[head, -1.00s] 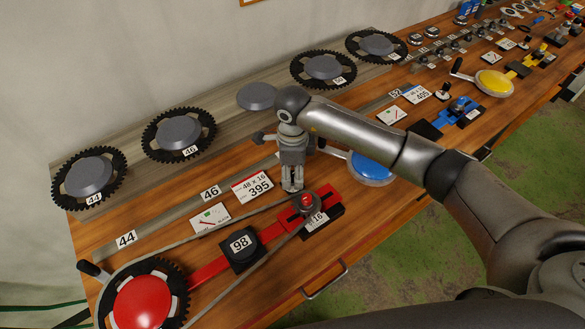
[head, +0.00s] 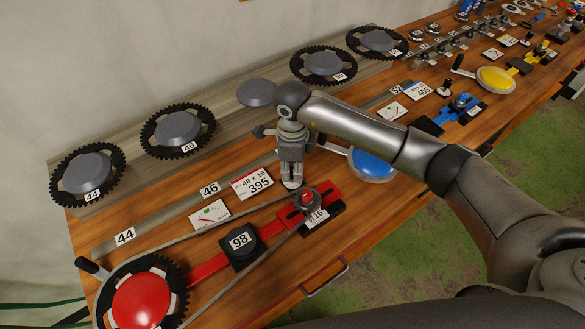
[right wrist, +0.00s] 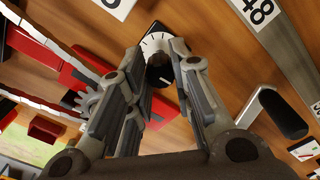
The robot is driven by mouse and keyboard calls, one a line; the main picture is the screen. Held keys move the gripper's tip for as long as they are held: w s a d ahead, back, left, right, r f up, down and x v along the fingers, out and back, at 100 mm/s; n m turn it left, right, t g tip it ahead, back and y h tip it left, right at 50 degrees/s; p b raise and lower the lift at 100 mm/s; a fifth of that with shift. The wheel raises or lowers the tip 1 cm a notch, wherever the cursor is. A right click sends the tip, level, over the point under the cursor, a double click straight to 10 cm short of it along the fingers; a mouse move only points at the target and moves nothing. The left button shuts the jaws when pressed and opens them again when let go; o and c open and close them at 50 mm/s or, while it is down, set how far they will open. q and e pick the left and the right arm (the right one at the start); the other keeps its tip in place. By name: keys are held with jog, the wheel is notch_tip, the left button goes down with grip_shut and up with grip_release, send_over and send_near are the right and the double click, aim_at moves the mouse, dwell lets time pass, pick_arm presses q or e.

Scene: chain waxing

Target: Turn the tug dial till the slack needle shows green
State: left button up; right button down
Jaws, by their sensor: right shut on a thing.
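The tug dial shows in the right wrist view (right wrist: 153,42) as a white-faced disc with black tick marks and a dark knob. In the head view, a little of its pale rim (head: 291,186) shows under my right gripper (head: 291,180). That gripper points down and is shut on the dial's knob, its fingers on both sides of it. The slack gauge (head: 210,215) is a white card with a coloured arc, left of the dial. Its needle is too small to read surely. My left gripper is not in view.
A chain runs from the red crank wheel (head: 141,301) to the red slider (head: 308,202), around the black block 98 (head: 241,245). The card 395 (head: 252,183) lies left of the gripper. A blue disc (head: 371,164) lies to the right. Spare chainrings (head: 178,129) line the back.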

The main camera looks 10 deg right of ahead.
jog(key=m+b, duration=0.2)
jog(key=m, duration=0.1)
jog(key=shift+f+m+b, duration=0.1)
jog(key=shift+m+b, duration=1)
jog(key=shift+m, duration=0.7)
jog(key=c, duration=1.3)
grip_release()
jog(key=shift+o, duration=0.2)
notch_tip(320, 180, up, 12)
